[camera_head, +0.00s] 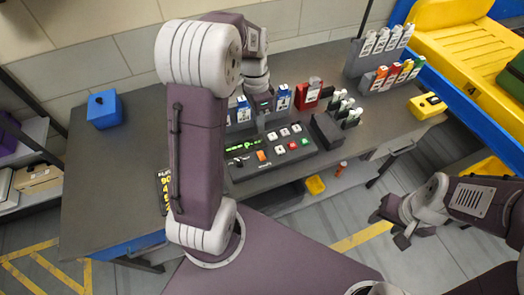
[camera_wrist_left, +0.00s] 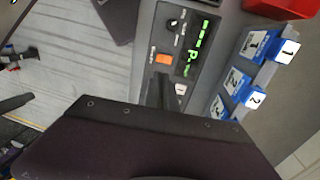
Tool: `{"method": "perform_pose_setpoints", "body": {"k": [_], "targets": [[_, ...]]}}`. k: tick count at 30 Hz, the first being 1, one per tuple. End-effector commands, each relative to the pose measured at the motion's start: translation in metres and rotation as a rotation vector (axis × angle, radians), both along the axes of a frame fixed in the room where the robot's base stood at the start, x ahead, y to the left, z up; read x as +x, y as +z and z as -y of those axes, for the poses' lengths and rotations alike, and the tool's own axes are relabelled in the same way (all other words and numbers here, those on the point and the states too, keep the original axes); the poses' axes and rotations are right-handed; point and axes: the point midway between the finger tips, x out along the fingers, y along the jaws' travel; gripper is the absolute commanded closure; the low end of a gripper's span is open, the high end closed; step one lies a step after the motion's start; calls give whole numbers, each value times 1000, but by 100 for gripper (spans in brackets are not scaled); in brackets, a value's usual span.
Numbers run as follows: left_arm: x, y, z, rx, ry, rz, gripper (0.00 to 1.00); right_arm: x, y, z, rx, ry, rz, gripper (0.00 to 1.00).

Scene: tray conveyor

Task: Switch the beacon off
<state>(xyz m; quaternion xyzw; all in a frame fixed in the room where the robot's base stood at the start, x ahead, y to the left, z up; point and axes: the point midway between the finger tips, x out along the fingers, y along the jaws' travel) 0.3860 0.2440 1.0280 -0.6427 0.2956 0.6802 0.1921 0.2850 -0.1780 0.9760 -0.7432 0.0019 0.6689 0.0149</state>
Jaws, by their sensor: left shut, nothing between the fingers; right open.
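A black control panel (camera_head: 270,150) lies on the grey bench, with a lit green display (camera_head: 243,145), an orange rocker or button (camera_head: 261,155), a red button (camera_head: 305,141) and several white keys. The orange button also shows in the left wrist view (camera_wrist_left: 163,59), beside a black knob (camera_wrist_left: 172,23). I cannot tell which thing is the beacon. My right gripper (camera_head: 392,228) is open and empty over the floor at right.
Blue-and-white numbered boxes (camera_head: 283,97) and a red box (camera_head: 308,94) stand behind the panel. Racks of bottles (camera_head: 385,42) stand at the back right. A blue box (camera_head: 104,109) sits on clear bench at left. A yellow conveyor (camera_head: 460,60) is at right.

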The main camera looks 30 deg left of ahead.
Motion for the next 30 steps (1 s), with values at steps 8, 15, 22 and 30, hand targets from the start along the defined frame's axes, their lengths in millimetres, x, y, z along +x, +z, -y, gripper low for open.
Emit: {"method": "perform_pose_setpoints", "body": {"k": [8, 15, 22, 30], "targets": [[-7, -61, 8, -2, -1, -5, 100, 0, -6, 0, 0, 0, 0, 53], [-12, -105, 13, 0, 0, -4, 100, 0, -7, 0, 0, 0, 0, 53], [-13, -124, 15, 0, -1, 0, 100, 0, -7, 0, 0, 0, 0, 53], [-13, -125, 15, 0, -1, 0, 100, 0, -7, 0, 0, 0, 0, 53]]}}
